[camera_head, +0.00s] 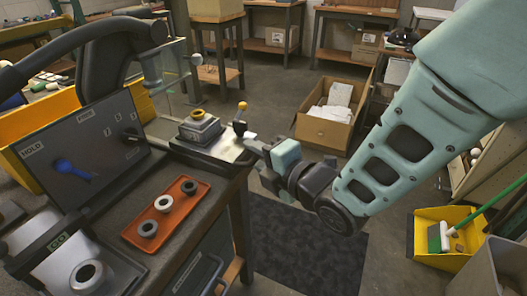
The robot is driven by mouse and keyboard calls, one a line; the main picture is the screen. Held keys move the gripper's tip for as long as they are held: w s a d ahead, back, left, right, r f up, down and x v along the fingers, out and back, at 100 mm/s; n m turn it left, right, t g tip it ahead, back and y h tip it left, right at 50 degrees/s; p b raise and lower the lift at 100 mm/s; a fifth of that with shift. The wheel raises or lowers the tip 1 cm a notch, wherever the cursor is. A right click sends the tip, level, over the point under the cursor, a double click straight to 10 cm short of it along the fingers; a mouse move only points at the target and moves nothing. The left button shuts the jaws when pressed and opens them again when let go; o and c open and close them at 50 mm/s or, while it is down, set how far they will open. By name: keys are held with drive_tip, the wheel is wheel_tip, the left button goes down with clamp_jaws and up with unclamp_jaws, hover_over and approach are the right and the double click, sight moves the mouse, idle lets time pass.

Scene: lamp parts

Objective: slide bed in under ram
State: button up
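The bed (222,148) is a pale metal plate at the right end of the workbench. On it sits a grey block with a yellowish ring part (199,119) on top. A dark lever with a yellow ball knob (242,107) stands upright at its right side. The likely ram (152,68) is a grey-green vertical piece below a black curved press frame (105,50), left of and behind the bed. My gripper (256,147) is at the bed's right edge, below the lever. Its fingertips are small and partly hidden; I cannot tell whether they touch the bed or are apart.
An orange tray (178,193) with several ring parts lies on the bench, left of the bed. A dark panel marked HOLD (80,150) with a blue lever stands behind it. A metal fixture (75,262) is at front left.

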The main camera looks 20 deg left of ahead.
drive_tip(key=shift+d, duration=0.1)
drive_tip(key=p+v, duration=1.6)
drive_tip(key=v, duration=0.1)
idle(0.6)
drive_tip(key=shift+s+d+r, duration=0.1)
drive_tip(key=shift+s, duration=0.05)
idle(0.4)
